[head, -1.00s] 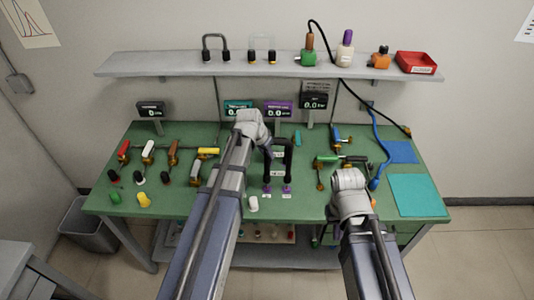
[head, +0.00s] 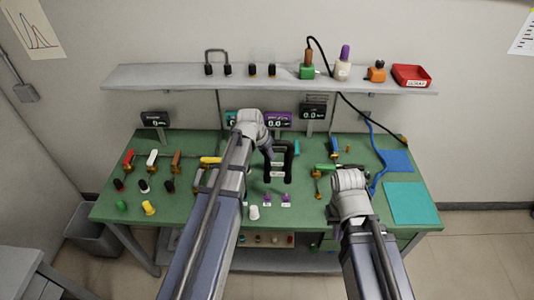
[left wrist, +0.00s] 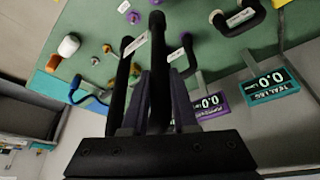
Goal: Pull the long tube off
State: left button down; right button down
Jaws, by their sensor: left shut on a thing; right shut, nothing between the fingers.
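The long tube is a black hoop with straight legs. In the head view (head: 291,160) it stands over the green bench, right of my left wrist. My left gripper (head: 268,152) is shut on it. In the left wrist view the black tube (left wrist: 157,60) rises from between the fingers (left wrist: 160,110), with white labels beside it. Two purple-topped fittings (head: 267,197) (head: 286,197) stand on the bench in front, apart from the tube's ends. My right gripper (head: 354,166) is shut and empty near a green-handled valve, mostly hidden by its wrist.
Coloured-handle valves (head: 151,158) and several caps (head: 148,207) lie at left. A white cap (head: 254,212) stands near the purple fittings. A blue hose (head: 378,180) and teal mat (head: 411,203) are at right. A shorter black hoop (left wrist: 238,18) shows in the left wrist view. Display panels stand behind.

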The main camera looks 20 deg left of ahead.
pick_arm(q)
jog(key=shift+r+p, duration=1.95)
jog(key=shift+r, duration=0.15)
notch_tip(320, 180, up, 3)
jog(key=p, duration=0.3)
jog(key=shift+r, duration=0.1)
